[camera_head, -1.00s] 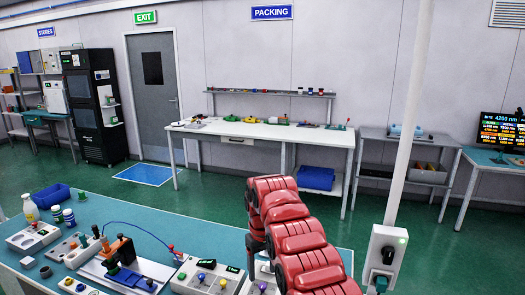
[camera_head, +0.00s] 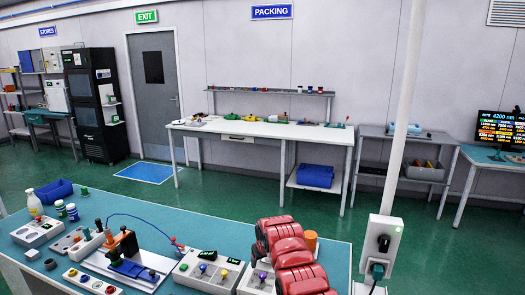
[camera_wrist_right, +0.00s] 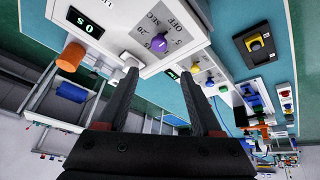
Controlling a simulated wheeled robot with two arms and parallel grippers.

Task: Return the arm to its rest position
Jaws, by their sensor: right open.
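My right arm (camera_head: 290,262), with red links, reaches over the front right of the teal workbench (camera_head: 180,212) in the head view. It hides part of the boxes below it. My right gripper (camera_wrist_right: 160,82) shows in the wrist view with its two dark fingers apart and nothing between them. A white box with a purple knob (camera_wrist_right: 158,43) and a green display (camera_wrist_right: 85,22) lies beyond the fingertips; I cannot tell the gap. The left gripper is not in view.
An orange cylinder (camera_head: 311,240) stands just behind my arm. A white box with coloured knobs (camera_head: 208,272) is left of it. A pale post with a socket box (camera_head: 382,246) rises at the right. The bench's middle back is clear.

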